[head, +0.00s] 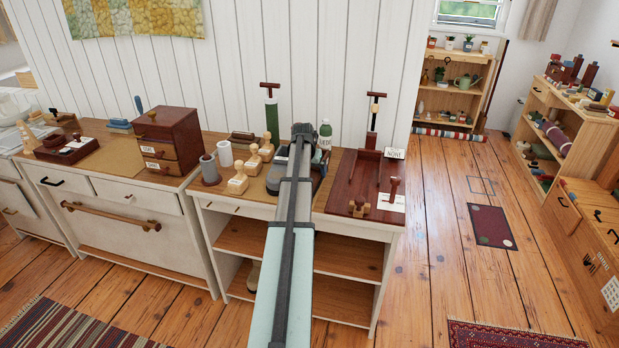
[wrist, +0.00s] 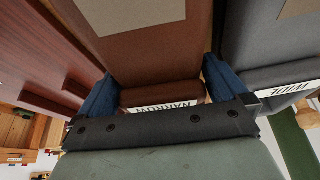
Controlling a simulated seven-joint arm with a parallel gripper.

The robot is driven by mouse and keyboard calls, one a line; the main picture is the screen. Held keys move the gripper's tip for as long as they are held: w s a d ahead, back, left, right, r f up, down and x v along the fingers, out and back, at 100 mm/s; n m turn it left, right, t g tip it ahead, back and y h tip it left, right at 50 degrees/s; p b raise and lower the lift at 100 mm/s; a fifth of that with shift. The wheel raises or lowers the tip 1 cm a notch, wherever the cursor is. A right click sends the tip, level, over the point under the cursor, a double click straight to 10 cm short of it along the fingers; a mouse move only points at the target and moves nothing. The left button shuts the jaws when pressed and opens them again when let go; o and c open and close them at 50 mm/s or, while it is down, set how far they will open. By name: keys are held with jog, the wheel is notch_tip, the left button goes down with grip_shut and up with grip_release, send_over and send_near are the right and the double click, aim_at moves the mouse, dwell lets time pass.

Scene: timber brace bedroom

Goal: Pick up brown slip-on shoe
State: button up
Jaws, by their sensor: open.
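In the wrist view a brown, smooth-sided object (wrist: 145,48) with a tan patch on top lies between the two blue fingers of my gripper (wrist: 158,75). I take it for the brown slip-on shoe, but its full outline is cut off. A label reading NARROW (wrist: 165,107) shows upside down at its near end. My gripper is open, one finger on each side of it; I cannot tell whether they touch it. In the head view my arm hides the fingers and most of this spot on the cabinet top.
A grey object (wrist: 262,40) with a WIDE label is close on the right in the wrist view. In the head view wooden stamps (head: 237,185) stand left of my arm. A red-brown board (head: 340,196) with upright tools is to the right.

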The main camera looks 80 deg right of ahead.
jog(key=shift+f, duration=0.1)
jog(key=shift+c, duration=0.2)
jog(key=c, duration=0.9)
jog(key=shift+c, duration=0.4)
